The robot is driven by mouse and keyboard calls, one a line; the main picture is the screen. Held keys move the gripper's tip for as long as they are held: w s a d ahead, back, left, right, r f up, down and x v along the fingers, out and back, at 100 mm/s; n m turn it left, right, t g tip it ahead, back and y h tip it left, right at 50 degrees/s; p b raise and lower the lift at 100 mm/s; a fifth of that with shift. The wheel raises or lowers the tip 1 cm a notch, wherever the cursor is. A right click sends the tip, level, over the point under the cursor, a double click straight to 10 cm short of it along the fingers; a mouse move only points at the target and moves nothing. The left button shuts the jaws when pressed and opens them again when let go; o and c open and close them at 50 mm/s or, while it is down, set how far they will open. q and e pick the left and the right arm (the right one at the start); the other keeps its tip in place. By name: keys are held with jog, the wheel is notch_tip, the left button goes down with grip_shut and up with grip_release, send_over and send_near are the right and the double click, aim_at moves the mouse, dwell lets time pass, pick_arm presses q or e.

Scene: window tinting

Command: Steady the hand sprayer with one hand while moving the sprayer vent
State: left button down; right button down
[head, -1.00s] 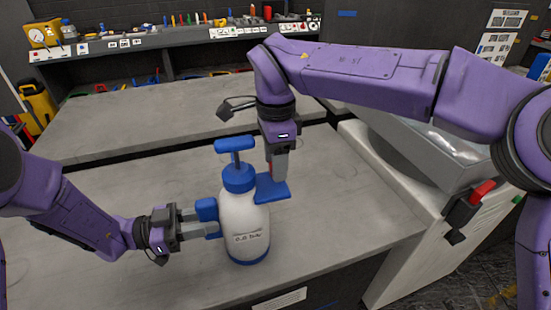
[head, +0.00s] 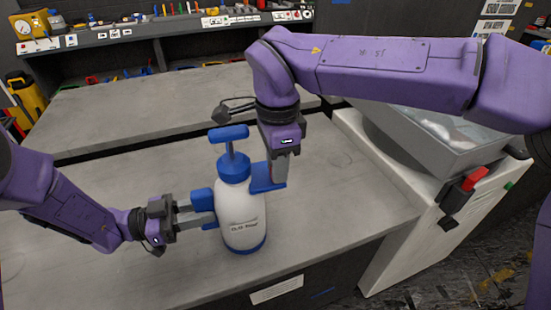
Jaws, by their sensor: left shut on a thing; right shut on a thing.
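The hand sprayer (head: 239,213) stands upright on the grey bench in the head view, a white bottle with a blue collar, blue base and blue T-shaped pump handle (head: 230,133). My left gripper (head: 206,210) is shut on the bottle's left side, with blue pieces at its fingertips. My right gripper (head: 281,178) points down at the right of the collar and is shut on a small part there. A flat blue piece (head: 262,183) sits between it and the bottle. The sprayer vent is hidden by the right fingers and that piece.
The grey bench (head: 330,215) is clear around the sprayer. A second bare bench (head: 130,110) lies behind it. A shelf (head: 130,38) with tools and bottles is at the back. A white machine (head: 400,225) with a red switch stands at the right.

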jog(key=c, duration=0.9)
grip_release()
notch_tip(320, 180, up, 12)
pick_arm(q)
grip_release()
jog(key=shift+a, duration=0.1)
jog(key=v, duration=1)
dwell(0.9)
